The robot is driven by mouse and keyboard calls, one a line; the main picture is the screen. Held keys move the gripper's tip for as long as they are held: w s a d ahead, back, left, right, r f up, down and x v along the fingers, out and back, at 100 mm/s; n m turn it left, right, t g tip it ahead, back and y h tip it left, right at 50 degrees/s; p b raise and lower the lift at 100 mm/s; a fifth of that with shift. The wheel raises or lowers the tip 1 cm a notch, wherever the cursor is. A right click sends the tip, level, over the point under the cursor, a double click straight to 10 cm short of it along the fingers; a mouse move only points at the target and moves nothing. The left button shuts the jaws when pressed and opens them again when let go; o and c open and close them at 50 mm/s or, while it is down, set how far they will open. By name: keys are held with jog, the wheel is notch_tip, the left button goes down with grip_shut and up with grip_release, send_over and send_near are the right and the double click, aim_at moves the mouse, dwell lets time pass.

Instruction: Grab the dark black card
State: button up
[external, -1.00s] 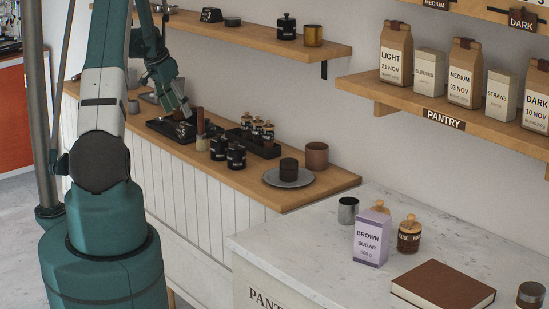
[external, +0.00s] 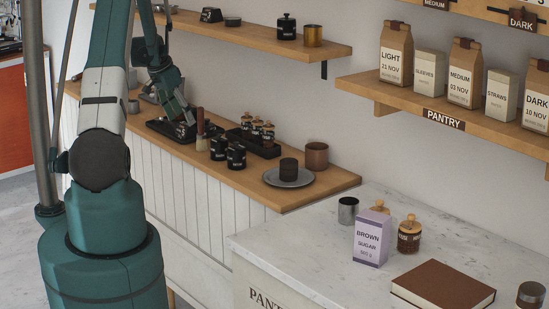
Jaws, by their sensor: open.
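I cannot tell whether either is the card named in the task. My gripper (external: 184,121) is open and points down, low over a black tray (external: 160,131) on the wooden counter. The fingers hide part of the tray, and I cannot tell what lies between them.
A dark red-brown upright handle (external: 200,122) stands right of my gripper. Black canisters (external: 236,156) and a rack of small jars (external: 262,147) stand farther right. A plate (external: 288,179) and a brown cup (external: 317,155) are near the counter's right end. The white-topped counter (external: 300,235) has free room at left.

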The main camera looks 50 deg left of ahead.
aim_at(185, 124)
jog(key=shift+p+x, duration=0.3)
jog(key=shift+x, duration=1.85)
jog(key=c, duration=0.9)
